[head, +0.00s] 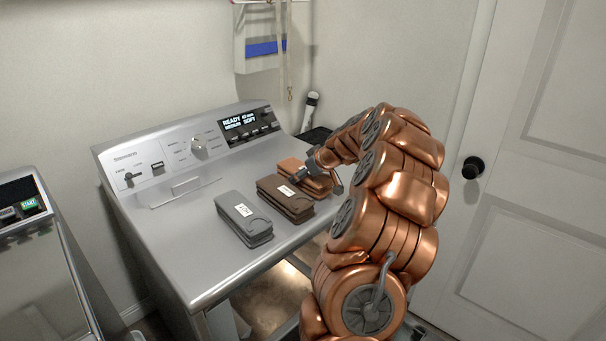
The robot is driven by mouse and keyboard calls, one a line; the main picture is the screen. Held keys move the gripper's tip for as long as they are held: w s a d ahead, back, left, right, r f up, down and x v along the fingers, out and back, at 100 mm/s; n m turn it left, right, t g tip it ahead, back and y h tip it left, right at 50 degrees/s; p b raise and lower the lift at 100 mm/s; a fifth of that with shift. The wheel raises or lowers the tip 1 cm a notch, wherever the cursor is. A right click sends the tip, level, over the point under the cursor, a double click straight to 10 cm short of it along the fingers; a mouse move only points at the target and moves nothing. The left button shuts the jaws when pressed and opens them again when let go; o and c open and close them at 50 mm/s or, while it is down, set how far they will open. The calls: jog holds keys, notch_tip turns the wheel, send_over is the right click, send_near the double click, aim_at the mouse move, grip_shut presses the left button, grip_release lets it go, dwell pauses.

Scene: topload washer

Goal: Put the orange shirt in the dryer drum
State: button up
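The orange shirt (290,165) is a folded stack at the right end of a row of folded clothes on the silver machine's top (190,235). My gripper (321,180) is over its right part, with two dark fingers spread apart, one toward the left and one toward the right. The arm and fingers hide part of the shirt, and I cannot tell whether they touch it. The dryer drum itself is not clearly visible; a lit area (283,291) shows below the machine's front edge.
A brown folded stack (283,198) lies left of the orange one, and a grey stack (244,220) lies left of that. A control panel (195,147) rises behind. Another machine (35,260) stands at left. A white door (535,190) is at right.

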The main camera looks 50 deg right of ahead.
aim_at(324, 180)
jog(key=shift+f+b, duration=0.3)
jog(key=o, duration=1.4)
jog(key=shift+r, duration=0.2)
jog(key=shift+s+r, duration=0.1)
jog(key=b+v, duration=0.2)
jog(key=v, duration=0.9)
jog(key=shift+s+r, duration=0.2)
jog(key=shift+r, duration=0.05)
